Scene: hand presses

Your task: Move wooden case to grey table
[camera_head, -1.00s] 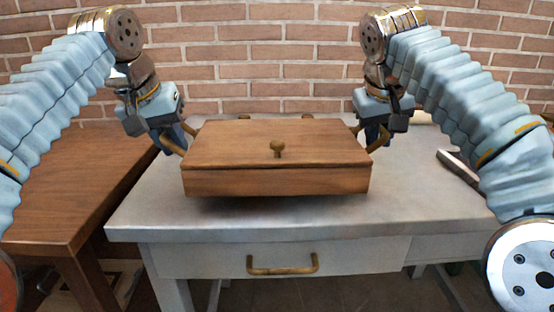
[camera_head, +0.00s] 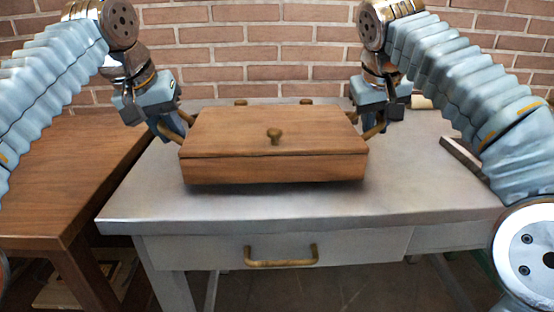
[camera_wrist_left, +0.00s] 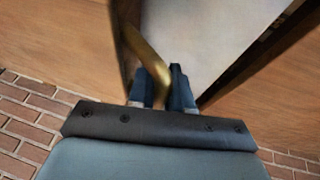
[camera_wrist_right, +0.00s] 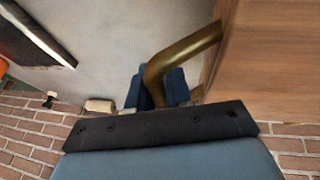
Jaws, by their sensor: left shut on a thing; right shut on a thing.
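The wooden case (camera_head: 230,170) is a brown box with a closed lid and a brass knob. It is over the middle of the grey table (camera_head: 420,200); I cannot tell whether it touches the top. My left gripper (camera_head: 172,133) is shut on the case's left brass handle, seen in the left wrist view (camera_wrist_left: 147,56). My right gripper (camera_head: 374,129) is shut on the right brass handle, seen in the right wrist view (camera_wrist_right: 188,48). The case looks about level, with a dark shadow beneath it. Its underside is hidden.
A brown wooden table (camera_head: 60,185) stands to the left of the grey one. A dark flat bar-like thing (camera_head: 461,155) lies on the grey table's right part. A brick wall (camera_head: 260,60) is behind. The grey table has a drawer with a brass handle (camera_head: 281,263) in front.

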